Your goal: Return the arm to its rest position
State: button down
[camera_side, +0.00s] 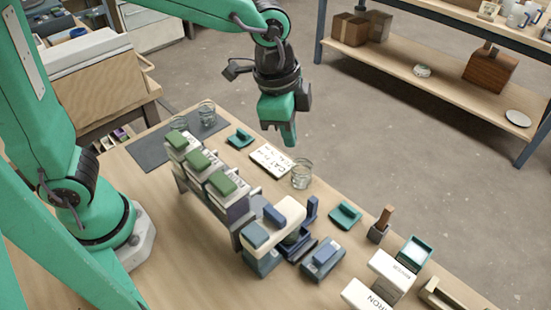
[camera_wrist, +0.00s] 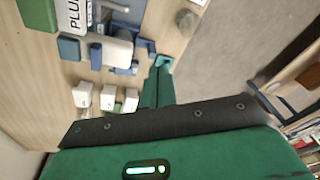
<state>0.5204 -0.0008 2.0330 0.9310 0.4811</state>
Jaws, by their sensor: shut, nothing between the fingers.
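My gripper (camera_side: 289,140) hangs in the air above the workbench (camera_side: 200,280) in the side view, pointing down. Its green fingers are together with nothing between them. In the wrist view, my gripper (camera_wrist: 160,72) shows as closed green fingers, with the bench and its containers beyond. The fingertips look clear of the objects in the side view; the exact height above the bench is hard to tell.
A row of white containers with green lids (camera_side: 222,183) stands left of my gripper. A lettered card (camera_side: 270,159) and a glass jar (camera_side: 301,175) lie below it. Blue-lidded containers (camera_side: 323,257) stand nearer the front. Shelves (camera_side: 430,75) stand at the back right, across open floor.

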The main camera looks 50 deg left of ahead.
jog(key=s+a+r+n+t, duration=0.2)
jog(key=s+a+n, duration=0.3)
jog(key=a, duration=0.4)
jog(key=s+a+r+n+t+y, duration=0.1)
jog(key=s+a+n, duration=0.4)
jog(key=a, duration=0.5)
jog(key=shift+s+r+n+t, duration=0.4)
jog(key=shift+r+n, duration=0.2)
jog(key=shift+n, duration=0.1)
jog(key=c, duration=2.2)
grip_release()
